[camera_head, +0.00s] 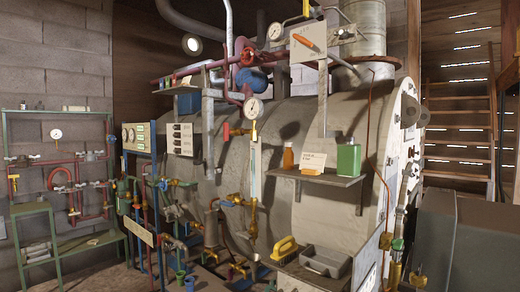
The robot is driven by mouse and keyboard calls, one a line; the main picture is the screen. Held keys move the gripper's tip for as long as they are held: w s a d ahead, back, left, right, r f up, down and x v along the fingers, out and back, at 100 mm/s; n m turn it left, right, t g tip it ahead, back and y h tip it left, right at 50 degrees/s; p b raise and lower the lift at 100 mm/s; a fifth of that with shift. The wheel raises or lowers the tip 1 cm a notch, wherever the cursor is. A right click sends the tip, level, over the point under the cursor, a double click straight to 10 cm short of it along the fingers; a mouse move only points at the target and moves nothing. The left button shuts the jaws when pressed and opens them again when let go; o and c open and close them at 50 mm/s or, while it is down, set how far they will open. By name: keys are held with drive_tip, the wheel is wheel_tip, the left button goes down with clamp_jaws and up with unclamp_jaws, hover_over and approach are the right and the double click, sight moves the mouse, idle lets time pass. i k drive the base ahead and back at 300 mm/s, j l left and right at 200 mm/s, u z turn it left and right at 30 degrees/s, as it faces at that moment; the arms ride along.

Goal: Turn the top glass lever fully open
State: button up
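A tall sight glass (255,172) stands upright in front of the big grey boiler drum, near the middle of the head view. At its top end a red-orange lever (228,132) points left, roughly level; it looks like the top glass lever. A round white gauge (254,108) sits just above it. Brass fittings with small coloured handles (236,200) are at the lower end of the glass. The lever is small here, and I cannot tell how far open it is. My gripper does not show in this view.
A shelf (335,179) with an orange bottle (288,158) and a green container (349,158) juts out right of the glass. A yellow brush (284,247) and a grey tray (325,260) are below. Pipes and valves crowd the lower left. A green rack (50,245) stands far left.

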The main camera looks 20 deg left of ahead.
sight(226, 132)
drive_tip(key=i+l+u, duration=0.2)
drive_tip(key=i+u, duration=0.2)
drive_tip(key=i, duration=0.2)
drive_tip(key=i+l+u, duration=0.4)
drive_tip(key=i, duration=0.15)
drive_tip(key=i+l+u, duration=0.4)
drive_tip(key=i+l, duration=0.1)
